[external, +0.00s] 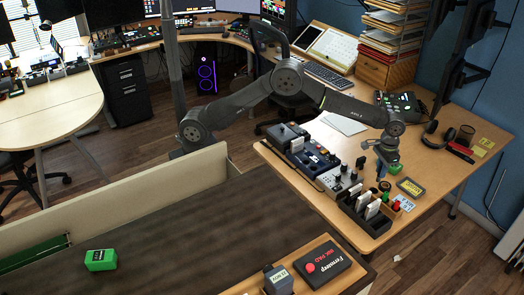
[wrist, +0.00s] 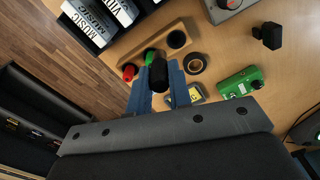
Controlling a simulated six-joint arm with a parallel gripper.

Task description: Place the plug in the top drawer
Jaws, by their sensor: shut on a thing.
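My gripper (wrist: 158,97) points down with its blue fingers shut on a small black cylinder, which looks like the plug (wrist: 158,74). In the external view my gripper (external: 381,170) is over the right part of the wooden desk, just above the small items there; the plug is too small to make out in it. The plug appears above a wooden holder with round holes (wrist: 178,39). A black cabinet with drawers (external: 128,92) stands at the back left. A wooden drawer unit (external: 386,70) sits under the paper trays at the back right. Both appear shut.
A black box of cards (external: 367,216) stands at the desk's front edge. A green pedal (wrist: 241,88) and a black tape ring (wrist: 195,64) lie near the holder. Headphones (external: 440,134) lie farther right. A mixer row (external: 305,150) lines the desk's left side.

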